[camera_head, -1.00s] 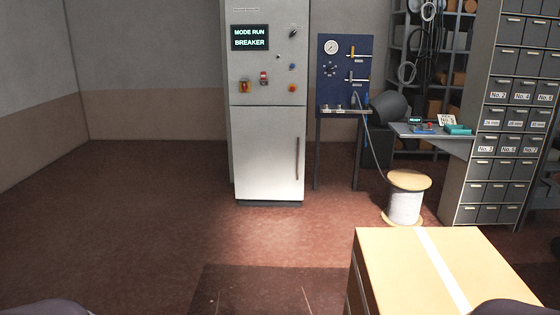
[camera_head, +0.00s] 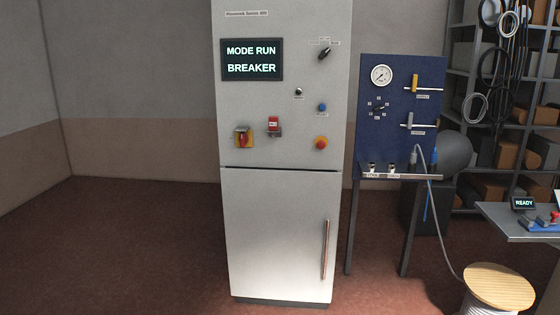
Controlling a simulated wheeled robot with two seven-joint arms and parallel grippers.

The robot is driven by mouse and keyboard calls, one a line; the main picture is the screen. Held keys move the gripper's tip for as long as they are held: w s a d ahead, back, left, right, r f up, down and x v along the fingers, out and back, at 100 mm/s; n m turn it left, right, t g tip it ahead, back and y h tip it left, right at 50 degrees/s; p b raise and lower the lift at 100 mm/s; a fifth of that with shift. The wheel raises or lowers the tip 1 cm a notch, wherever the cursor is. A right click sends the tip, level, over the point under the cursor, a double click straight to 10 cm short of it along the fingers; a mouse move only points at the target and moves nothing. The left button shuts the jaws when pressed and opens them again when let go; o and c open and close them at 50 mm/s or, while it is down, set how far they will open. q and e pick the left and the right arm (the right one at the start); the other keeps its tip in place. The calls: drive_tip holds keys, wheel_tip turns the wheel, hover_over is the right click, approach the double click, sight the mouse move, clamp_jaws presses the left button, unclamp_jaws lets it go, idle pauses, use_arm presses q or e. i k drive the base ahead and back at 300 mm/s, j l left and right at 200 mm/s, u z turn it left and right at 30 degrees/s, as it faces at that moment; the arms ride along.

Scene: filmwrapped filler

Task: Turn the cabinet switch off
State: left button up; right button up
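The tall light-grey cabinet (camera_head: 280,230) stands upright ahead of me, a little left of the middle. Its dark display (camera_head: 252,60) reads "MODE RUN" and "BREAKER". A black selector knob (camera_head: 324,53) sits at the upper right. Small labels are unreadable. Neither gripper is in view.
A blue gauge panel (camera_head: 400,100) on a stand is close to the cabinet's right. A cable runs down to a spool (camera_head: 498,288) at the lower right. A grey bench (camera_head: 520,222) and shelves (camera_head: 478,50) stand farther right. The floor left of the cabinet (camera_head: 110,250) is clear.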

sight(243, 138)
drive_tip(key=i+u, duration=0.3)
drive_tip(key=i, duration=1.2)
